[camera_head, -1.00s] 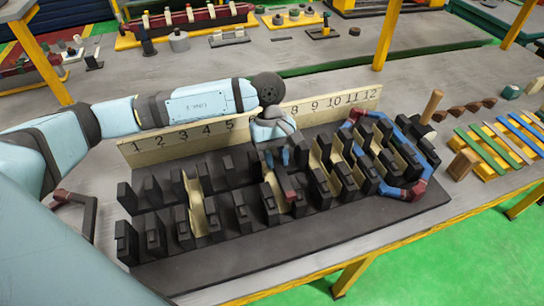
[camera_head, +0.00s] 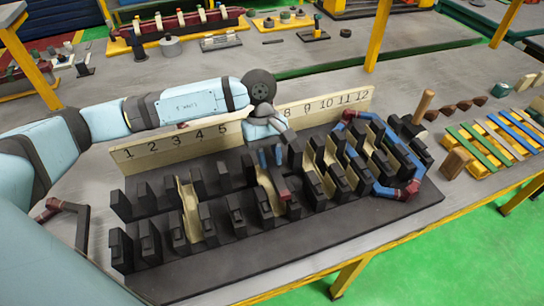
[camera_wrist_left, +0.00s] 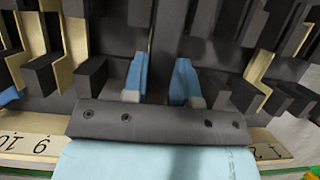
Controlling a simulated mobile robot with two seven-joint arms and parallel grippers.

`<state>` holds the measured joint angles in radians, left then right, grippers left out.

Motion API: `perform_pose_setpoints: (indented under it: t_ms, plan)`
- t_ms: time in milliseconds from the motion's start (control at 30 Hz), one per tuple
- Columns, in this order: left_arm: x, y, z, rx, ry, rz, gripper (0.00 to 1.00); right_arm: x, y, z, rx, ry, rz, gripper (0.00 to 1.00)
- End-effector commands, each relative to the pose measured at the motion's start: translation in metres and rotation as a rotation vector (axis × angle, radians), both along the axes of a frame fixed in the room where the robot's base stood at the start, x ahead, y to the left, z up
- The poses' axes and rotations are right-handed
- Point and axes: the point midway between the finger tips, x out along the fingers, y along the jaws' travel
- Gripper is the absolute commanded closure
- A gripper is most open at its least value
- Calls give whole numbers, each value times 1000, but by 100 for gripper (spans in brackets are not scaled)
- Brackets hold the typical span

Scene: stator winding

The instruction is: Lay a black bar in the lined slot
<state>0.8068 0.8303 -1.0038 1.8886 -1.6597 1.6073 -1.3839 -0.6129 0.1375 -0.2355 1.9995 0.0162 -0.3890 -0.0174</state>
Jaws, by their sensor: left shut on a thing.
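My left gripper (camera_head: 270,157) is shut on a black bar (camera_wrist_left: 163,45), which stands as a long dark strip between the two blue fingers in the left wrist view. In the head view the gripper points down over the middle of the black slotted stator block (camera_head: 300,232), just in front of the number board, and the bar is hard to make out among the black teeth. Tan slot liners show at the left (camera_head: 190,205), near the gripper (camera_head: 266,178) and farther right (camera_head: 330,150). I cannot tell whether the bar touches a liner. My right gripper is not in view.
A numbered board (camera_head: 150,155) stands behind the block. A blue coil with red ends (camera_head: 385,190) sits at its right end. A yellow rack of coloured strips (camera_head: 490,150) and a wooden block (camera_head: 456,163) lie farther right. A dark hooked piece (camera_head: 82,225) lies left.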

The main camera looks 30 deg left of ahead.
Motion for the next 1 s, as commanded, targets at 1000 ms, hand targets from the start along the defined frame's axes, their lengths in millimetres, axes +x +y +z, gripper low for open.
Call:
perform_pose_setpoints:
  t_ms: [1000]
  plan:
    - [0,0,-8,0,2,1,100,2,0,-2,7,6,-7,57]
